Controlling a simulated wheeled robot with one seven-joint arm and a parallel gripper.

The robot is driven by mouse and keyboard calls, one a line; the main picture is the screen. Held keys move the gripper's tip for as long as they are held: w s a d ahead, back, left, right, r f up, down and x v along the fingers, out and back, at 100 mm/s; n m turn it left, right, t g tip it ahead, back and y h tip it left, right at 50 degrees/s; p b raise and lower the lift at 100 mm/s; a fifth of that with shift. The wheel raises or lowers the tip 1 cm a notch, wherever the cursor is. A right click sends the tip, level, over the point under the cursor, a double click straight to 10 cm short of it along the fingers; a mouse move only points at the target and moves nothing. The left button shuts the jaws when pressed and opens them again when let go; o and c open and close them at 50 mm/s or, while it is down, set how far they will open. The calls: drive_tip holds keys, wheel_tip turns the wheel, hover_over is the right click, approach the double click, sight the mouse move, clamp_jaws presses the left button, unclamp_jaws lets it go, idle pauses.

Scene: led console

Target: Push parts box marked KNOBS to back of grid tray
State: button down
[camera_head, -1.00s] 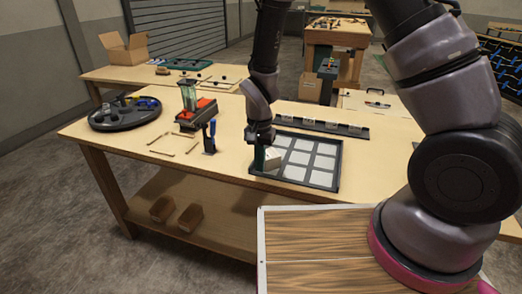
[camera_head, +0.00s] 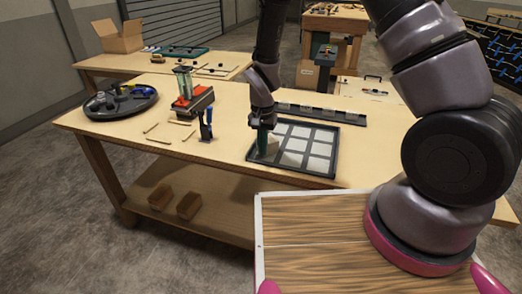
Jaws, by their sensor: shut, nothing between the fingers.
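The grid tray (camera_head: 331,150) is a dark-framed tray with several pale square cells, lying on the wooden workbench. A small light box (camera_head: 271,146) stands at the left side of the tray, partly hidden by my gripper; any marking on it is too small to read. My gripper (camera_head: 262,152) points down at the tray's left side, shut and empty, right beside the box. I cannot tell whether it touches the box.
A dark rail (camera_head: 325,114) with several small labelled items lies behind the tray. A red and black device (camera_head: 192,102), a blue-handled tool (camera_head: 207,124) and a round dark tray (camera_head: 120,102) stand to the left. Bare bench lies right of the tray.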

drive_tip(key=w+d, duration=0.2)
drive_tip(key=w, duration=0.3)
drive_tip(key=w+d, duration=0.2)
drive_tip(key=w, duration=0.3)
drive_tip(key=w+d, duration=0.2)
drive_tip(key=w, duration=0.3)
drive_tip(key=shift+w, duration=0.15)
drive_tip(key=shift+a, duration=0.1)
